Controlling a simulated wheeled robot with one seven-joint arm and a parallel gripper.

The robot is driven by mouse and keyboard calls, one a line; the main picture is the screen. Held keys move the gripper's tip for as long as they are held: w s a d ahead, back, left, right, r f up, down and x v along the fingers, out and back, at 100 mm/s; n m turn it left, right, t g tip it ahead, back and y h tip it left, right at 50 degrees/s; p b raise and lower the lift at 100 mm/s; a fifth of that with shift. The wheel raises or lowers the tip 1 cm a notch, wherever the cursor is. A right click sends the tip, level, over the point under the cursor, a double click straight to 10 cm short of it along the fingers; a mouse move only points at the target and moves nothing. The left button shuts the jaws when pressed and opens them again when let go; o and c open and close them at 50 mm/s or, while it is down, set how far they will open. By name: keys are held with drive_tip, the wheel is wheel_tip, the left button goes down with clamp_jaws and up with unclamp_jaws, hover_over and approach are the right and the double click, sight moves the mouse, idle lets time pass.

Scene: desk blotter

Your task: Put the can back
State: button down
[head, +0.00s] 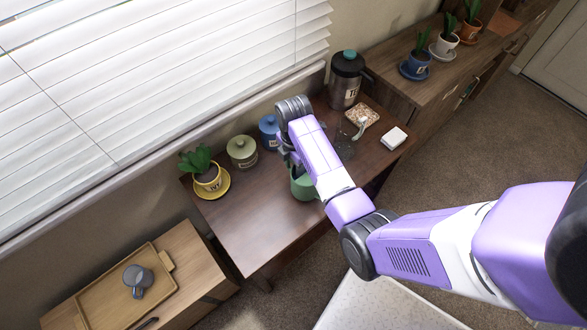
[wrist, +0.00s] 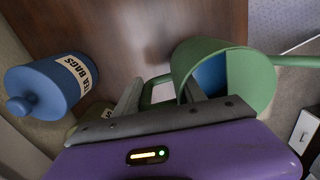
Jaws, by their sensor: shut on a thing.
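The can is a green watering can (head: 304,187), partly hidden by my arm over the front of the dark wooden table (head: 240,225). In the wrist view the can (wrist: 262,82) shows its open top, blue inside, and a long spout to the right. My gripper (wrist: 160,93) is shut on its green handle. In the head view my gripper (head: 290,165) is mostly hidden behind my arm. I cannot tell whether the can's base touches the table.
A potted plant on a yellow saucer (head: 221,187), a green canister (head: 242,152) and a blue canister (head: 269,130) stand along the back. A dark jug (head: 345,82), a coaster (head: 363,115) and a white block (head: 394,138) are right. The table's front left is clear.

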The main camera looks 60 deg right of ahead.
drive_tip(key=shift+f, duration=1.3)
drive_tip(key=shift+f, duration=0.15)
drive_tip(key=c, duration=0.7)
unclamp_jaws()
wheel_tip(320, 180, up, 12)
drive_tip(key=shift+r, duration=0.15)
